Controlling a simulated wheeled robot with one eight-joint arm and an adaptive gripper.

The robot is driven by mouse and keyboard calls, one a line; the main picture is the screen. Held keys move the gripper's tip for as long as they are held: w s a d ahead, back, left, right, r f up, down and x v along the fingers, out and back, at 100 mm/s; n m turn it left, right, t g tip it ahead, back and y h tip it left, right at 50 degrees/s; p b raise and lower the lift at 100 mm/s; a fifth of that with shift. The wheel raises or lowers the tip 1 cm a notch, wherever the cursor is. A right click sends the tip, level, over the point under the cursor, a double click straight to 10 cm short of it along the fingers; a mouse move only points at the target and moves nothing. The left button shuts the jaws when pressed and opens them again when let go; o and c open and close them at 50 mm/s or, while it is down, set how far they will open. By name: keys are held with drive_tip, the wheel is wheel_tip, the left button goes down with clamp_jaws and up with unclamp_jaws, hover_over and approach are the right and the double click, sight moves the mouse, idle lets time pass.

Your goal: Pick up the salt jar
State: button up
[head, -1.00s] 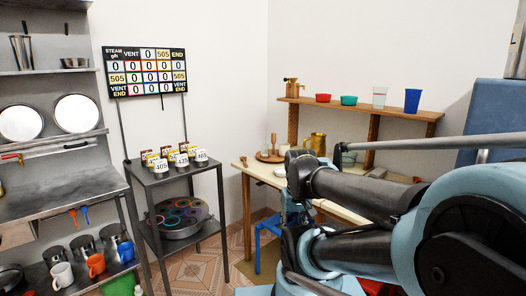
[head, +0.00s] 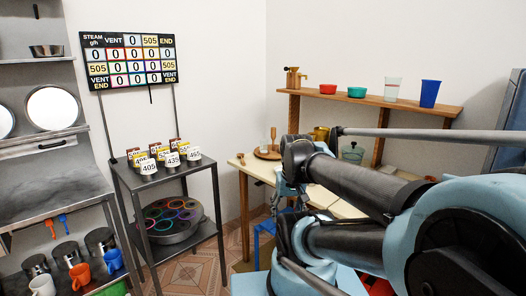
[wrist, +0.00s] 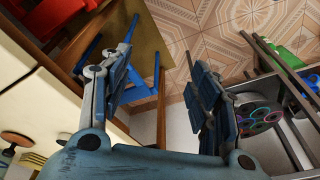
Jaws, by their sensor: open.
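I cannot single out the salt jar for certain in either view. A greenish glass jar (head: 352,152) stands on the table behind my arm in the head view, but I cannot read what it holds. In the wrist view, my gripper (wrist: 165,65) is open and empty, its two fingers spread above the floor between the table and the rack. In the head view, my arm hides much of the table top (head: 258,171).
A wooden shelf (head: 372,99) above the table carries several cups and bowls. A dark rack (head: 160,181) with numbered cards stands left of the table. A blue stool (wrist: 140,95) is under my gripper. Tiled floor (wrist: 215,35) lies between table and rack.

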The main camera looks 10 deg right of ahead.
drive_tip(key=w+a+r+m+t+y, duration=0.1)
drive_tip(key=w+r+m, duration=0.25)
drive_tip(key=w, duration=0.25)
drive_tip(key=w+a+r+m+y, duration=0.2)
drive_tip(key=w+m, duration=0.2)
drive_tip(key=w, duration=0.1)
wheel_tip(320, 180, up, 6)
drive_tip(key=f+m+t+y, duration=0.1)
drive_tip(key=m+t+y, duration=0.4)
drive_tip(key=m, duration=1.6)
hover_over(264, 147)
drive_tip(key=s+d, duration=0.7)
drive_tip(key=s, duration=0.1)
drive_tip(key=t+h, duration=0.1)
drive_tip(key=x, duration=0.5)
drive_tip(key=r+x, duration=0.1)
drive_tip(key=x, duration=0.5)
drive_tip(key=w+x, duration=0.1)
drive_tip(key=x, duration=0.5)
drive_tip(key=shift+w, duration=0.25)
drive_tip(key=c, duration=1.2)
drive_tip(key=shift+d, duration=0.1)
